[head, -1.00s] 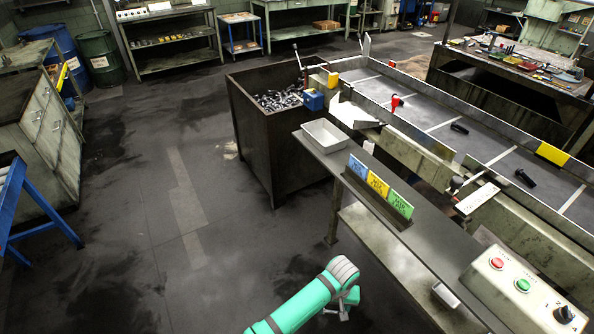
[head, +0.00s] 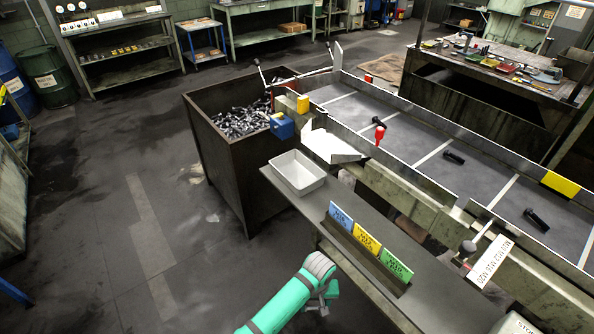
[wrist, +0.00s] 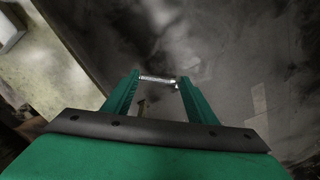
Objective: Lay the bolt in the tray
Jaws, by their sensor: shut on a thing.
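The white rectangular tray (head: 298,172) sits on the far end of the narrow grey bench in the head view and looks empty. My gripper (head: 326,298) is low beside the bench's near side, below and in front of the tray, apart from it. In the wrist view my gripper's green fingers (wrist: 158,85) are shut on a short, shiny metal bolt (wrist: 155,79), which lies crosswise between the fingertips. In the head view the bolt cannot be made out.
A dark steel bin (head: 225,160) full of bolts stands left of the tray. Blue, yellow and green cards (head: 367,243) stand on the bench (head: 425,290). The floor (head: 130,220) on the left is clear.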

